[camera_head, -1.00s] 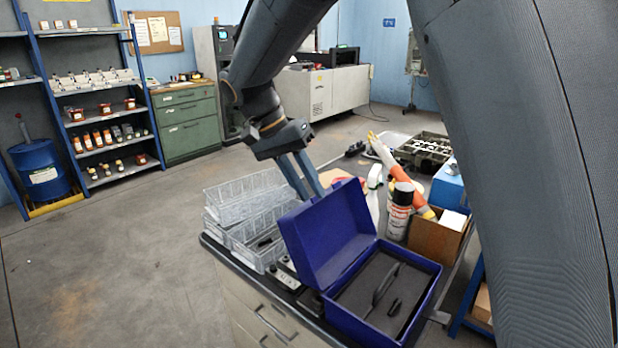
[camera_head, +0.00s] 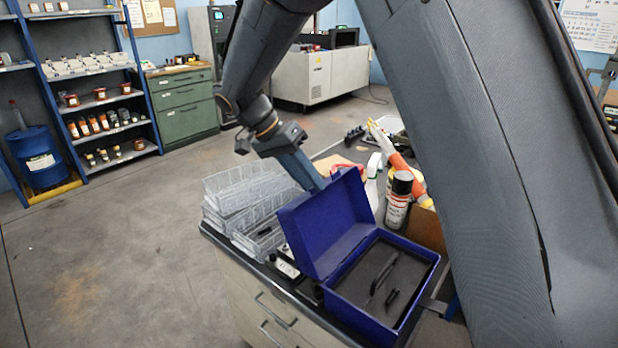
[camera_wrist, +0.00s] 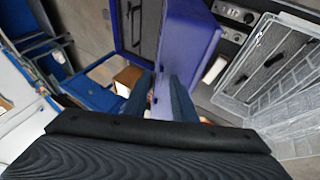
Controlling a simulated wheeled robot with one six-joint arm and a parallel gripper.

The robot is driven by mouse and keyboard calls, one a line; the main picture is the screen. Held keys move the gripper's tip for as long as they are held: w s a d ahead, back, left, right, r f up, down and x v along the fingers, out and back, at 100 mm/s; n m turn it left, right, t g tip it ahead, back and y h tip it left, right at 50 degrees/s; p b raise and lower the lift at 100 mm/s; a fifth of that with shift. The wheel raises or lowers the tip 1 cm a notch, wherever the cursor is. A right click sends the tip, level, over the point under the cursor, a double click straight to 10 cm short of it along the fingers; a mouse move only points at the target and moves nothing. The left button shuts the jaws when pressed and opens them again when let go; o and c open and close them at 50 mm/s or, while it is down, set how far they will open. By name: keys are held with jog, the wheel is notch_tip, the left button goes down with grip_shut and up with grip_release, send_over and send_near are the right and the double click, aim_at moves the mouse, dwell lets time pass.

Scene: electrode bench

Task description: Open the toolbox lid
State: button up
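The blue-purple toolbox (camera_head: 362,325) stands on the bench with its lid (camera_head: 328,222) raised, hinged along its left side. Its dark foam interior (camera_head: 366,290) with black tools shows. In the wrist view the lid (camera_wrist: 187,45) lies beyond my fingertips, with the open box (camera_wrist: 140,25) to its left. My gripper (camera_wrist: 160,97) is open, its two dark fingers apart with nothing clearly held between them. In the head view my gripper (camera_head: 303,170) is behind the lid, near its upper edge, with its fingertips partly hidden. I cannot tell whether it touches the lid.
Floor to the left is free.

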grip_shut()
dwell(1.4)
